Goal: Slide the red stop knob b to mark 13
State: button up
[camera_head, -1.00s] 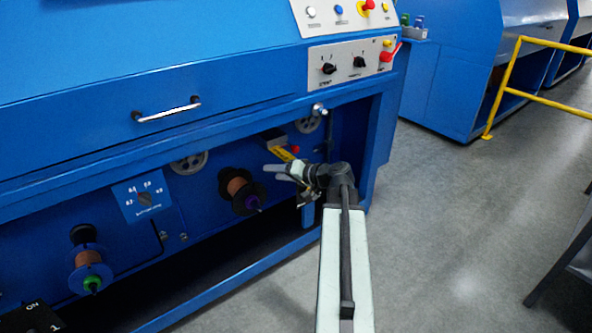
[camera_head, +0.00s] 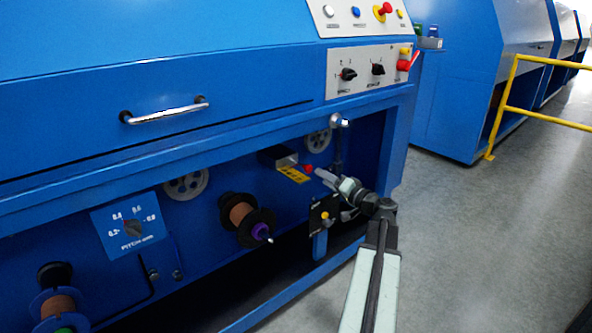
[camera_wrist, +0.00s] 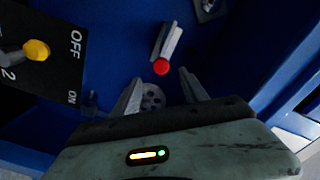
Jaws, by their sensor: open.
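The red stop knob (camera_head: 308,169) is a small red ball at the right end of a dark and grey block (camera_head: 277,156) inside the blue machine's recess. A yellow marked strip (camera_head: 293,175) lies just below it; its marks are too small to read. In the wrist view the red knob (camera_wrist: 161,66) stands at the near end of a grey rail (camera_wrist: 168,42). My gripper (camera_head: 322,175) is right beside the knob in the head view. In the wrist view its open fingers (camera_wrist: 161,88) are spread either side of the knob's line, with the knob slightly beyond the tips.
A black OFF/ON plate with a yellow knob (camera_wrist: 37,50) is at the left of the wrist view. A copper spool (camera_head: 243,216) and a pitch dial (camera_head: 131,227) are further left in the head view. The blue frame's edge (camera_wrist: 285,75) bounds the right.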

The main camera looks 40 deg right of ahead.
aim_at(310, 170)
jog(key=w, duration=0.8)
jog(key=shift+w+d, duration=0.2)
jog(key=shift+w, duration=0.2)
grip_shut()
dwell(1.0)
